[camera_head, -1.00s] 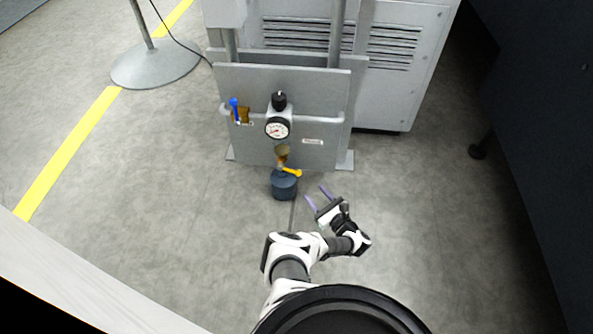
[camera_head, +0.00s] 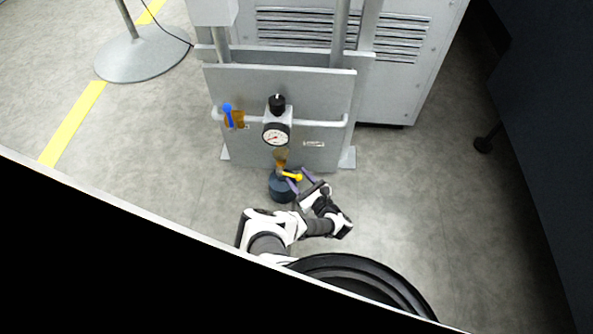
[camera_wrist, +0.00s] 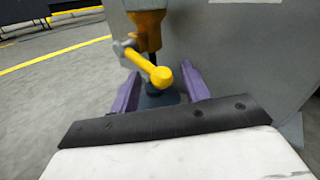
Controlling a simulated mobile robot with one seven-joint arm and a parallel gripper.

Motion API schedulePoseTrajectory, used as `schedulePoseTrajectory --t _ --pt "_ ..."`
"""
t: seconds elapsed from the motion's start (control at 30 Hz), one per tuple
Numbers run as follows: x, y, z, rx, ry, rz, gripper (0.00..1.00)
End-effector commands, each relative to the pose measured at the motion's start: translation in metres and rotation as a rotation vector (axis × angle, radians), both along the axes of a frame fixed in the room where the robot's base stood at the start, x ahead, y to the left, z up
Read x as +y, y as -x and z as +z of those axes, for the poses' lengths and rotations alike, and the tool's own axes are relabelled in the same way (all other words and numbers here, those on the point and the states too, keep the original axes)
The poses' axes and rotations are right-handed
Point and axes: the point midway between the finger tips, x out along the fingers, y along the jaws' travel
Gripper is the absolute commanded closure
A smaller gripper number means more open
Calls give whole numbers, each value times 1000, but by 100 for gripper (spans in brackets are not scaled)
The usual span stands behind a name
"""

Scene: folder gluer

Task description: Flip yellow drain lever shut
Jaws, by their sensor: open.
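The yellow drain lever (camera_head: 291,176) sticks out sideways to the right below the amber bowl (camera_head: 281,157) on the grey panel. In the wrist view the yellow lever (camera_wrist: 146,64) slants down to the right and ends in a round knob, under the amber bowl (camera_wrist: 148,30). My gripper (camera_head: 301,180) is open, with its purple fingers at the lever. In the wrist view my gripper (camera_wrist: 160,90) has one finger on each side of the knob, with nothing visibly clamped. Contact cannot be told.
A dark blue pot (camera_head: 281,190) stands on the floor below the lever. A pressure gauge (camera_head: 276,134) and a blue lever (camera_head: 228,115) are on the grey panel (camera_head: 325,92). A pole stand (camera_head: 143,58) is at the left.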

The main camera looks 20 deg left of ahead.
Motion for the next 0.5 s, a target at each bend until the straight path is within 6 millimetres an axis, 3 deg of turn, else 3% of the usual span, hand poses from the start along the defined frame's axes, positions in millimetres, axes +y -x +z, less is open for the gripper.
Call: schedulePoseTrajectory --t 0.47,0.5 --pt "2 3 0 0 0 -1 54" --pt "2 3 0 0 0 -1 59"
